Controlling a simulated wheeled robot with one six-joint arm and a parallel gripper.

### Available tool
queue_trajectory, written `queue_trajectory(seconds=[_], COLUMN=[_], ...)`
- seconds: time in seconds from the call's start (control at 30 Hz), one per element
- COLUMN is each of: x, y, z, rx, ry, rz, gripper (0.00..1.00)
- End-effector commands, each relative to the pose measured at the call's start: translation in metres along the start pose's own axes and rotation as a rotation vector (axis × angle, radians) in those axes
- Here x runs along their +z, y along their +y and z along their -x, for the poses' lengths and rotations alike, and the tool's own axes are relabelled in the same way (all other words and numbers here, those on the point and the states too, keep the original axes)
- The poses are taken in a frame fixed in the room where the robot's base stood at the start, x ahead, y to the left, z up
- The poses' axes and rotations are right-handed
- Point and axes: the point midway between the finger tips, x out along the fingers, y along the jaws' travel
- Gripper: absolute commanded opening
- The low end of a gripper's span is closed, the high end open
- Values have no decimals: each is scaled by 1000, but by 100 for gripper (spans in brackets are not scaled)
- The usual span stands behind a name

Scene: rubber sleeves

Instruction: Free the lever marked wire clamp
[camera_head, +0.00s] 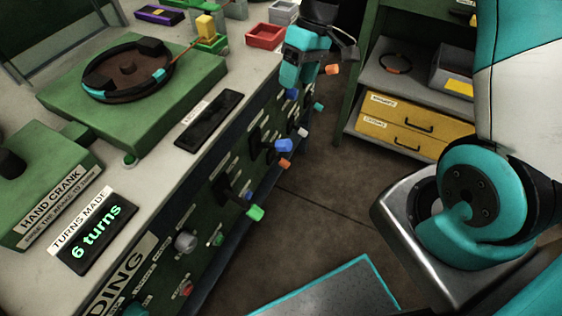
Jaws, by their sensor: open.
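The front panel (205,262) of the bench carries several levers and knobs. I see a green-tipped lever (255,212), a large blue-tipped lever (284,145) and an orange-tipped one (285,163) just below it. I cannot read which lever is marked wire clamp. My gripper (348,48) is open at the far end of the panel, above and close to an orange tip (333,69). Whether it touches that tip is unclear, and its own wrist hides part of the panel there.
A green winding block with a brown wheel (128,68) sits on the bench top. A display (97,232) reads "6 turns". A red tray (266,36) is near the far edge. A green shelf with yellow drawers (402,127) stands opposite, with clear floor (310,185) between.

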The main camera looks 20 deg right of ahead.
Motion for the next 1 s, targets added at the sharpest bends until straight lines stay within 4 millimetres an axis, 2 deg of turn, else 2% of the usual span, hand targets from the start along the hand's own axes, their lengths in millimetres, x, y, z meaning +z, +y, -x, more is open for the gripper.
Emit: queue_trajectory(seconds=[0.03, 0.17, 0.27, 0.37, 0.8, 1.0], x=[-1, -2, -2, -1, 0, -1], y=[14, 25, 25, 24, 22, 22], z=[-16, -26, -34, -52, -152, -182], rx=[-5, -11, -11, -12, -11, -11], ry=[-3, -7, -8, -12, -11, -9], rz=[-8, -15, -15, -15, -14, -14], gripper=[61, 61, 61, 61, 61, 61])
